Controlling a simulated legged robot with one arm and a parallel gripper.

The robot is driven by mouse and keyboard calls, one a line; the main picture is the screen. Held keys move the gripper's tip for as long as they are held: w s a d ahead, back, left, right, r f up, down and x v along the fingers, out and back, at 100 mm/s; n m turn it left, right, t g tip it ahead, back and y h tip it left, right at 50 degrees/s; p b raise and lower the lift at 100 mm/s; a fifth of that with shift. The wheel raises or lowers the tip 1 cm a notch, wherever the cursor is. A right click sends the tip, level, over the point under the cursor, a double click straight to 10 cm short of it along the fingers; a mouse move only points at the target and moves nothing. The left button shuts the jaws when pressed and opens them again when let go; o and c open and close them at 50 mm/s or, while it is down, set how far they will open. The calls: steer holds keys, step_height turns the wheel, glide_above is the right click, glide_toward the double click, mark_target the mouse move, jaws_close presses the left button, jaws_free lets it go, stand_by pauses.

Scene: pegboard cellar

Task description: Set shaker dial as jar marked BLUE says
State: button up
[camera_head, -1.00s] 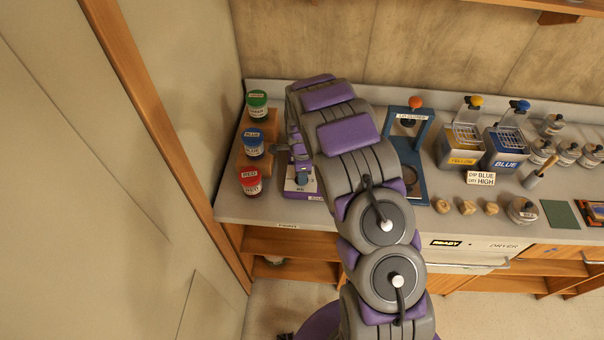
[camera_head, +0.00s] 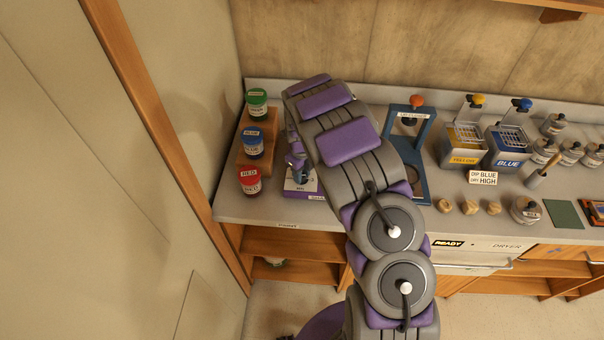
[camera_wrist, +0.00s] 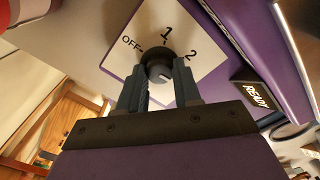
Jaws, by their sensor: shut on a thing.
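The shaker (camera_head: 302,193) is a purple box with a pale top at the left of the bench, partly hidden by my arm. In the wrist view its white dial plate (camera_wrist: 205,62) reads OFF, 1 and 2. My gripper (camera_wrist: 158,76) is shut on the dark dial knob (camera_wrist: 159,69), one finger on each side. I cannot tell which mark the knob points to. The jar marked BLUE (camera_head: 252,143) has a blue lid and stands left of the shaker, between the green-lidded and red-lidded jars. Its smaller writing is not readable.
The green jar (camera_head: 257,104) and the red jar (camera_head: 250,180) stand close left of my gripper, near the wall. A blue frame (camera_head: 421,182) stands to the right. A READY label (camera_wrist: 257,94) sits beside the dial plate.

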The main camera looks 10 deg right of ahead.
steer(key=shift+w+m, duration=0.15)
steer(key=shift+m, duration=0.35)
steer(key=shift+r, duration=0.1)
steer(key=o, duration=1)
steer(key=shift+w+a, duration=0.1)
steer(key=shift+o, duration=0.2)
step_height(320, 180, up, 17)
steer(key=p, duration=0.1)
